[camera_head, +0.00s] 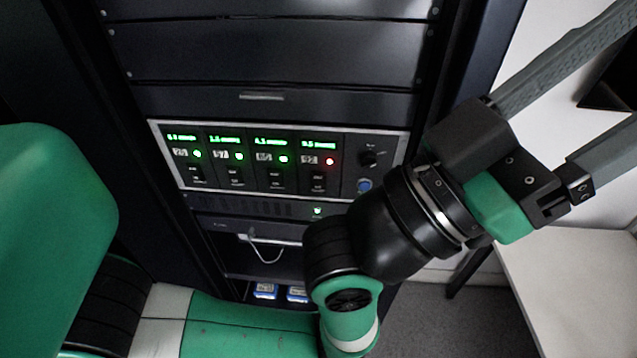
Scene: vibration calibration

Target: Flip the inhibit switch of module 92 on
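Module 92 (309,160) is the rightmost of the numbered modules in the rack panel. It has a green display on top and a lit red lamp (330,161). Its small dark inhibit switch (318,181) is below the number; its position is too small to tell. My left gripper (595,98) is at the upper right, well right of the panel. My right gripper is not in view.
The other modules show green lamps (283,159). A dark knob (368,158) and a blue button (364,185) are right of module 92. My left arm crosses the foreground below the panel, its wrist near the panel's lower right corner. A pale table (575,280) stands at right.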

